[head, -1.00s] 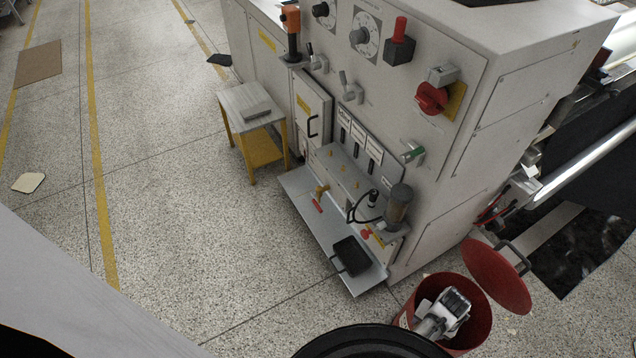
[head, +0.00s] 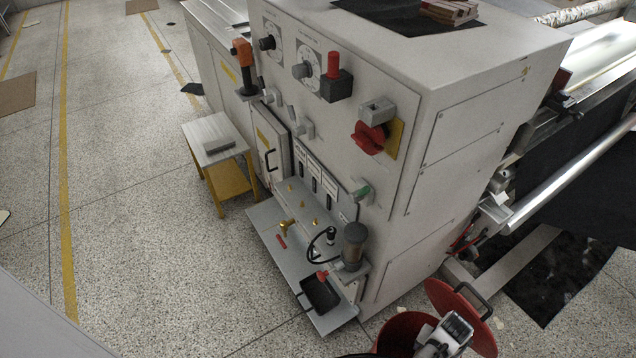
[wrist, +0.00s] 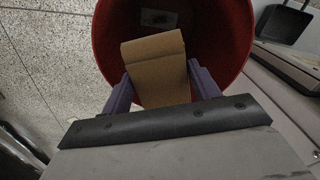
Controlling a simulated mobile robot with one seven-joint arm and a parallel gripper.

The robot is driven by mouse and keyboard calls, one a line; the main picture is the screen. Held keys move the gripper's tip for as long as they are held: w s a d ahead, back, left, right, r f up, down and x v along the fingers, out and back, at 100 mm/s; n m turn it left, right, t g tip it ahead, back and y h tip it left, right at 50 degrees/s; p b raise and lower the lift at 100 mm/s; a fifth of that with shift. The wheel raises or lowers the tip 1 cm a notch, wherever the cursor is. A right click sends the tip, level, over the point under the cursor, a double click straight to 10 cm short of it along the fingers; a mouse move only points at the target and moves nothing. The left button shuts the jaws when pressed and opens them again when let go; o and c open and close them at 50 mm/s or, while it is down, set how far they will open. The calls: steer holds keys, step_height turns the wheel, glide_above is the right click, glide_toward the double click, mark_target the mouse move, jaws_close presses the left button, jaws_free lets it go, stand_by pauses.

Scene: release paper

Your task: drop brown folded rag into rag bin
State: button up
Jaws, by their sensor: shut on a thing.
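The red rag bin (wrist: 112,45) fills the upper middle of the wrist view, its mouth open below my gripper. My gripper (wrist: 160,80) has purple fingers, shut on the brown folded rag (wrist: 156,65), which stands out from between them over the bin's mouth. In the head view, the bin (head: 392,335) is at the bottom edge, partly cut off, and my gripper (head: 445,338) is over it. The rag cannot be made out there. The bin's red lid (head: 475,322) stands open on the right side, partly hidden by my gripper.
A large grey machine (head: 430,150) stands just behind the bin. Its low shelf holds a black dustpan-like tray (head: 320,294). A yellow-legged stool (head: 214,150) stands farther left. Speckled floor (head: 140,230) to the left is mostly clear.

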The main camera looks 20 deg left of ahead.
step_height(320, 180, down, 6)
steer(key=b, duration=0.5)
steer(key=shift+r, duration=0.25)
steer(key=o, duration=1.4)
steer(key=shift+r, duration=0.15)
step_height(320, 180, up, 14)
steer(key=shift+f, duration=0.2)
